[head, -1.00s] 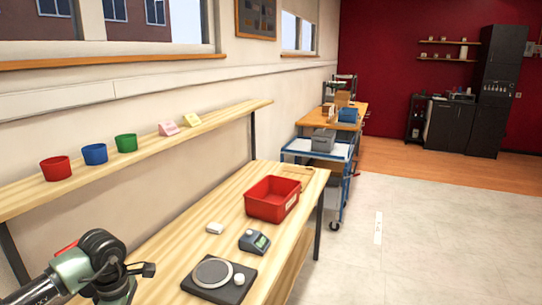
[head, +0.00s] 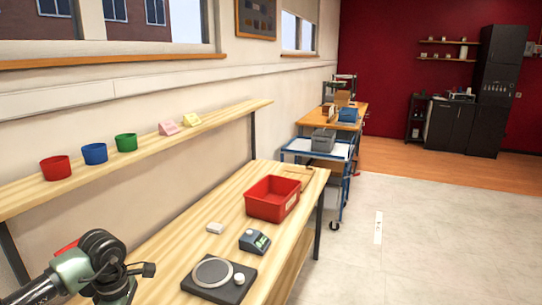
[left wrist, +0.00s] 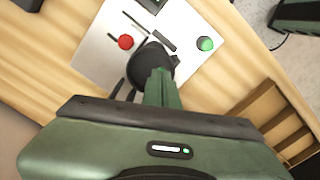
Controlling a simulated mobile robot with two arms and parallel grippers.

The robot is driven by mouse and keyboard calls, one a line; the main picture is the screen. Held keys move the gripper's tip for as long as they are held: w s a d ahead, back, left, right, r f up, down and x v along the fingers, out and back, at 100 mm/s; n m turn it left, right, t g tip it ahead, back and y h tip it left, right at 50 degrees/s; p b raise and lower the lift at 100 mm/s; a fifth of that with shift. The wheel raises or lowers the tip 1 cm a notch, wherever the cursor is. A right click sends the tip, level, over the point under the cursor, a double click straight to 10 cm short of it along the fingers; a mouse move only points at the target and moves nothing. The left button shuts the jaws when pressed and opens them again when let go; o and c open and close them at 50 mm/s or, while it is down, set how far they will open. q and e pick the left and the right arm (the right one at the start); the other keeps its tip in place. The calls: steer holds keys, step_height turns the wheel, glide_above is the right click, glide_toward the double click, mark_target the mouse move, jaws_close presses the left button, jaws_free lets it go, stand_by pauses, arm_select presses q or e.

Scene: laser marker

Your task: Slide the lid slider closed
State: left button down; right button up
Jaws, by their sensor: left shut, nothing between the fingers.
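In the left wrist view a pale panel (left wrist: 95,50) lies on a wooden surface. It carries a red knob (left wrist: 125,42), a green knob (left wrist: 205,44) and dark slots (left wrist: 165,40). I cannot tell for sure which part is the lid slider. My left gripper (left wrist: 152,64) is shut and empty, its dark tips over the middle of the panel between the red and green knobs. The tips hide part of the panel, and I cannot tell whether they touch it. In the head view only my left arm shows at the lower left. My right gripper is not in view.
In the left wrist view a wooden compartment tray (left wrist: 262,106) stands at right, with a dark device (left wrist: 296,14) at the upper right. In the head view a bench holds a red bin (head: 272,199), a small device (head: 254,241) and a scale (head: 218,278).

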arm_select(q)
steer(key=shift+f+b, duration=0.55)
steer(key=shift+f, duration=0.2)
steer(key=shift+w+a+b, duration=0.2)
steer(key=shift+a+b, duration=0.15)
steer(key=shift+a, duration=0.45)
stand_by(1.2)
steer(key=shift+r, duration=0.2)
steer(key=shift+w+r+p, duration=0.1)
steer(key=shift+r+p, duration=0.35)
step_height(320, 180, up, 6)
steer(key=p, duration=0.3)
steer(key=shift+f, duration=0.1)
stand_by(0.3)
